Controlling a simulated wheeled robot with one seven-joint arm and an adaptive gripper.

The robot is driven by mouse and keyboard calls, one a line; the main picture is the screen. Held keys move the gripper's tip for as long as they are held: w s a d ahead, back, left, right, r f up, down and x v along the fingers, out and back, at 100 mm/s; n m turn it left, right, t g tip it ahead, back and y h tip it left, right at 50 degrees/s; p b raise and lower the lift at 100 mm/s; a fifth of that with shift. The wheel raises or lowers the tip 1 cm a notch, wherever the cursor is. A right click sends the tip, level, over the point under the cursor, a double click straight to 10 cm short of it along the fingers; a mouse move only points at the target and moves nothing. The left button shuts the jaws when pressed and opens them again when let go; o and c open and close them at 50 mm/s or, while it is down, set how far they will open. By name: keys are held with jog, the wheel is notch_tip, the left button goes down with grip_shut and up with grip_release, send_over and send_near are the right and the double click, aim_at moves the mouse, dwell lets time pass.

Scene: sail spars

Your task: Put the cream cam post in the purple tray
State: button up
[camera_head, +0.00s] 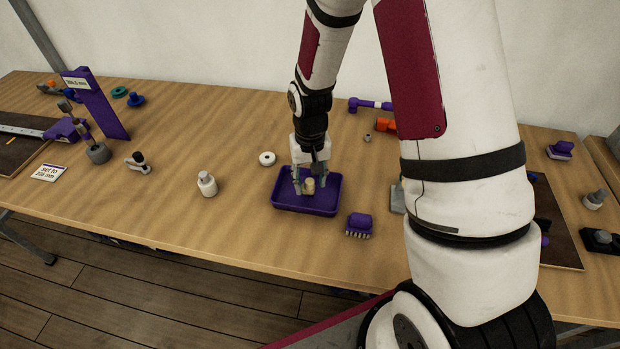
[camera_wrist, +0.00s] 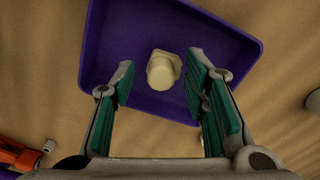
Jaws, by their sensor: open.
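The cream cam post (camera_head: 309,186) is inside the purple tray (camera_head: 328,205) on the wooden table. In the wrist view the cream cam post (camera_wrist: 163,70) lies over the purple floor of the tray (camera_wrist: 120,48), just beyond and between my fingers. My gripper (camera_head: 307,182) points down over the tray with its fingers inside the rim. In the wrist view my gripper (camera_wrist: 158,88) has its green pads wide apart, with a gap visible on the left side of the post. Whether the post touches the right finger cannot be told.
A white ring (camera_head: 267,158) lies left of the tray and a white bottle-like part (camera_head: 207,184) stands further left. A purple brush (camera_head: 359,225) sits close to the tray's right. Orange and purple parts (camera_head: 385,125) lie behind. The table front between is clear.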

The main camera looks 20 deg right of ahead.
notch_tip(320, 180, up, 12)
jog(key=r+b, duration=0.1)
notch_tip(320, 180, up, 12)
jog(key=n+t, duration=0.1)
jog(key=t, duration=0.2)
send_over(310, 181)
jog(key=s, duration=0.7)
jog(key=s+r+t, duration=0.1)
jog(key=s+r, duration=0.2)
jog(key=s, duration=0.2)
jog(key=s+a+r+n+t, duration=0.1)
jog(key=s+r, duration=0.2)
jog(key=s, duration=0.3)
jog(key=shift+s+r+t, duration=0.15)
jog(key=shift+r+t, duration=0.05)
jog(key=shift+t, duration=0.1)
